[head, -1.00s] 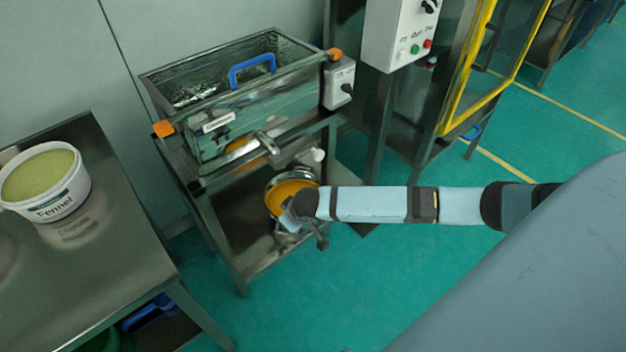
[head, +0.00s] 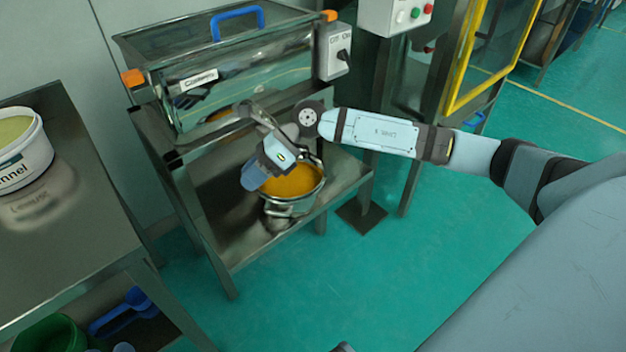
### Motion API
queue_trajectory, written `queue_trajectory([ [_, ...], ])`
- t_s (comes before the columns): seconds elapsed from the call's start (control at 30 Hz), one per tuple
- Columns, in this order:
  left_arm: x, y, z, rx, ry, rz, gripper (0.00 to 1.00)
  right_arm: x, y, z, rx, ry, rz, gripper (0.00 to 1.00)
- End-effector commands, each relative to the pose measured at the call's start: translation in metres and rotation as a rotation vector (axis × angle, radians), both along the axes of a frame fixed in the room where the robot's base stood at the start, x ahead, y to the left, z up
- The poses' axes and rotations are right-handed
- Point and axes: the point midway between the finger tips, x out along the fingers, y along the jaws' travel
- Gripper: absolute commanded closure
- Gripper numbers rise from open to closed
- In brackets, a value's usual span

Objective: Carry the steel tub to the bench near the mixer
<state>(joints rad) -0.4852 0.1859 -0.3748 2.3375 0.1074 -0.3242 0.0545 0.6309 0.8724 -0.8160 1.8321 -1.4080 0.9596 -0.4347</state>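A steel bench (head: 85,240) is at the left. My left gripper is not in view. I cannot identify the mixer for sure.
A white bucket (head: 25,170) is on the bench. A green bin (head: 45,335) and blue scoop (head: 130,312) are beneath it. A yellow-framed machine (head: 465,60) is behind right. Green floor lies clear in front.

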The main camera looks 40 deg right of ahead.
Motion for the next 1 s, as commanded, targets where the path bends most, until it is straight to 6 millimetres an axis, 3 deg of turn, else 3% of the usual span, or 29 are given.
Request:
queue_trajectory([
  [0.03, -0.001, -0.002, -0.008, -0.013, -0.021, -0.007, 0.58, -0.002, -0.014, -0.020, -0.122, -0.064, 0.075, 0.66],
  [0.2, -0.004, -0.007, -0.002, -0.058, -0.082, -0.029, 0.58, -0.004, -0.074, -0.049, -0.547, -0.211, 0.302, 0.66],
  [0.43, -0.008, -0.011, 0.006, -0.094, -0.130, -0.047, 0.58, -0.002, -0.136, -0.053, -0.917, -0.246, 0.455, 0.66],
  [0.6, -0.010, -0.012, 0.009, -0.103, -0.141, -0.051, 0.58, -0.002, -0.152, -0.049, -1.004, -0.240, 0.487, 0.66],
  [1.0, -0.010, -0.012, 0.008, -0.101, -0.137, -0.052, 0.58, -0.002, -0.152, -0.054, -1.006, -0.237, 0.487, 0.66],
])
